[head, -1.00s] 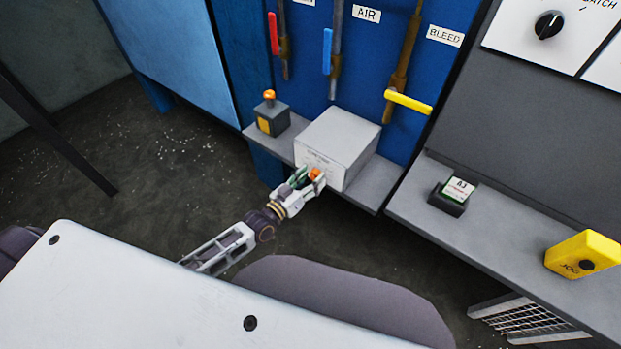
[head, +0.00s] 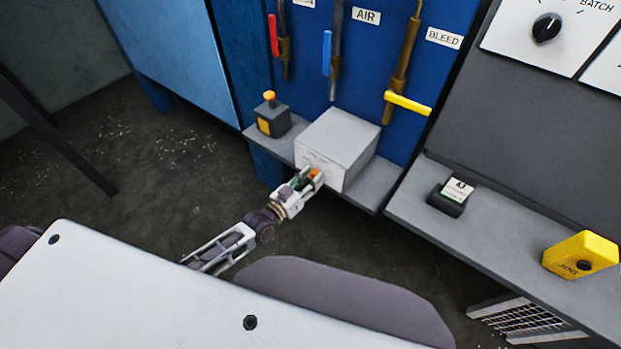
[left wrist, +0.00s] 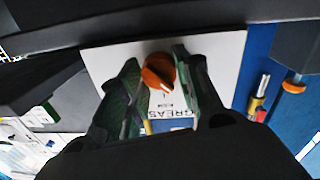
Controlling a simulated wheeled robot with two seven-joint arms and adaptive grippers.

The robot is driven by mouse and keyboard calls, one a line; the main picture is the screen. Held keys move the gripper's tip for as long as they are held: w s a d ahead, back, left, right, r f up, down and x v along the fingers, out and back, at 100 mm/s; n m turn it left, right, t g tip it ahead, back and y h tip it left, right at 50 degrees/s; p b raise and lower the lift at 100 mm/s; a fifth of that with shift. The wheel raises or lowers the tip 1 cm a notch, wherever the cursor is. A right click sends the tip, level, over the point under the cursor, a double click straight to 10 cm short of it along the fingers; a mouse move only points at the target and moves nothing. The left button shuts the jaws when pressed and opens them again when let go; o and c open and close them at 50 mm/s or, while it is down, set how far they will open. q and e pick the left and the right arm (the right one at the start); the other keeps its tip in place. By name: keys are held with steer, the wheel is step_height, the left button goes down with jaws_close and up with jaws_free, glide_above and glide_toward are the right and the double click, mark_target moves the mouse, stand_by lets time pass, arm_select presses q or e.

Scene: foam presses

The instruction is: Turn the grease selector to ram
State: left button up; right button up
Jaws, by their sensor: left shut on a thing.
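The grease selector is an orange knob (head: 315,175) on the front face of a light grey box (head: 341,138), which stands on the shelf below the blue panel. In the left wrist view the knob (left wrist: 158,71) sits between the two dark green finger pads, with a pale pointer mark on it. Upside-down lettering reading "GREAS" shows beside it; the smaller words are too small to read surely. My left gripper (head: 308,174) is shut on the knob, reaching in from the lower left. My right gripper is in neither view.
A small dark box with an orange button (head: 272,117) stands left of the grey box. Red, blue and yellow (head: 407,103) valve handles hang above. On the right counter are a dark block with a card (head: 452,196) and a yellow jog box (head: 581,255).

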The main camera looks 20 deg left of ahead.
arm_select(q)
steer(key=m+p, duration=0.5)
steer(key=m, duration=0.2)
steer(key=shift+d+r+m+y, duration=0.1)
steer(key=shift+d+m+y, duration=0.05)
steer(key=shift+m+y, duration=0.2)
stand_by(0.4)
steer(key=o, duration=1)
